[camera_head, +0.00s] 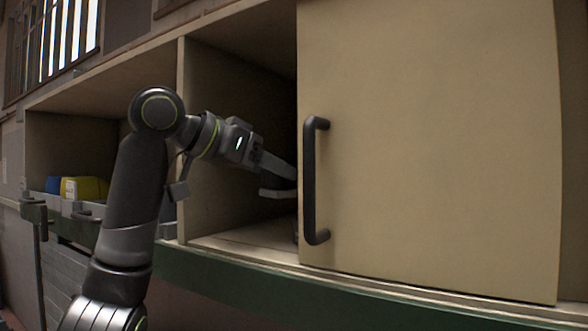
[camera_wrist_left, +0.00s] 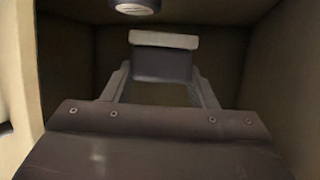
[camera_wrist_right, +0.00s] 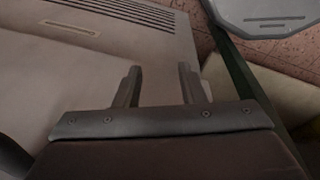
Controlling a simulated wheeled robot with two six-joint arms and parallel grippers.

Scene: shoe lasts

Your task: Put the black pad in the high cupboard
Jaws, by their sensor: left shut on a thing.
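My left gripper (camera_head: 280,180) reaches into the open compartment of the high cupboard (camera_head: 240,238), and its tips pass behind the edge of the door. In the left wrist view it is shut on the black pad (camera_wrist_left: 163,68), a dark block with a pale strip along its top. The pad is held between the fingertips inside the compartment, and walls show around it. In the head view the door hides the pad. My right gripper (camera_wrist_right: 160,85) shows in the right wrist view, with its fingers apart and nothing between them.
The beige door (camera_head: 430,140) with a black handle (camera_head: 311,180) covers the right part of the cupboard. Yellow (camera_head: 90,188) and blue things sit in a grey bin further left. A round grey thing (camera_wrist_left: 135,6) shows above the pad.

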